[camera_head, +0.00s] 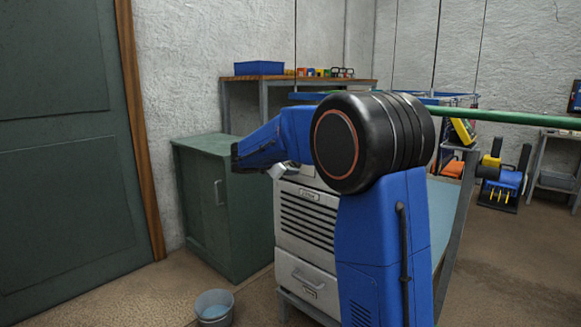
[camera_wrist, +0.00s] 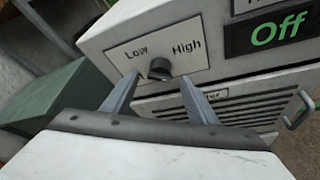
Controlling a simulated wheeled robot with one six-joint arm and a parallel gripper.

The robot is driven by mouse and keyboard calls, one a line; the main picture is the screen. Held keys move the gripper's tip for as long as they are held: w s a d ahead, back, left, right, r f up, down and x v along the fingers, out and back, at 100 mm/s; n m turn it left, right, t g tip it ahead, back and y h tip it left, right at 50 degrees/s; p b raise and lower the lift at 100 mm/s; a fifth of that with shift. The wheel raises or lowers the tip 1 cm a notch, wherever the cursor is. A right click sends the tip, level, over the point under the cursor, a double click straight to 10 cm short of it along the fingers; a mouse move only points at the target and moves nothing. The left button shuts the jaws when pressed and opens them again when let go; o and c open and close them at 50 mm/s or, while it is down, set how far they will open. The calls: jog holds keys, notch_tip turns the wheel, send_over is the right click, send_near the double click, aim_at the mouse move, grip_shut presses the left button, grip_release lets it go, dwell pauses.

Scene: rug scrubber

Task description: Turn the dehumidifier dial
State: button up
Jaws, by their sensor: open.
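The dehumidifier (camera_head: 308,222) is a pale grey box with dark louvre slots, standing beyond my blue arm in the head view. Its front also shows in the wrist view (camera_wrist: 215,50). The dark dial (camera_wrist: 160,69) sits on a pale plate below the words "Low" and "High". My gripper (camera_wrist: 160,82) is open, with one finger to the lower left of the dial and the other to its lower right. I cannot tell whether either finger touches it. A black panel (camera_wrist: 275,32) right of the dial reads "Off" in green. In the head view my arm hides the dial.
A green cabinet (camera_head: 213,205) stands left of the dehumidifier, and a grey bucket (camera_head: 214,306) is on the floor in front. A workbench (camera_head: 295,79) with a blue bin (camera_head: 259,68) is behind. A green bar (camera_head: 510,117) crosses at right.

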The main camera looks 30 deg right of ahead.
aim_at(292, 166)
jog(key=shift+x, duration=1.5)
jog(key=c, duration=1.1)
jog(key=shift+o, duration=0.2)
jog(key=shift+s, duration=0.1)
jog(key=m+t, duration=0.1)
jog(key=m, duration=0.1)
jog(key=m+t, duration=0.1)
jog(key=m, duration=0.1)
jog(key=shift+s+f+t, duration=0.15)
jog(key=shift+f+t, duration=0.1)
jog(key=shift+t, duration=0.05)
jog(key=m, duration=0.1)
jog(key=m+t, duration=0.1)
jog(key=m, duration=0.1)
jog(key=m+h, duration=0.1)
jog(key=m, duration=0.1)
jog(key=shift+f+t, duration=0.25)
jog(key=shift+t, duration=0.15)
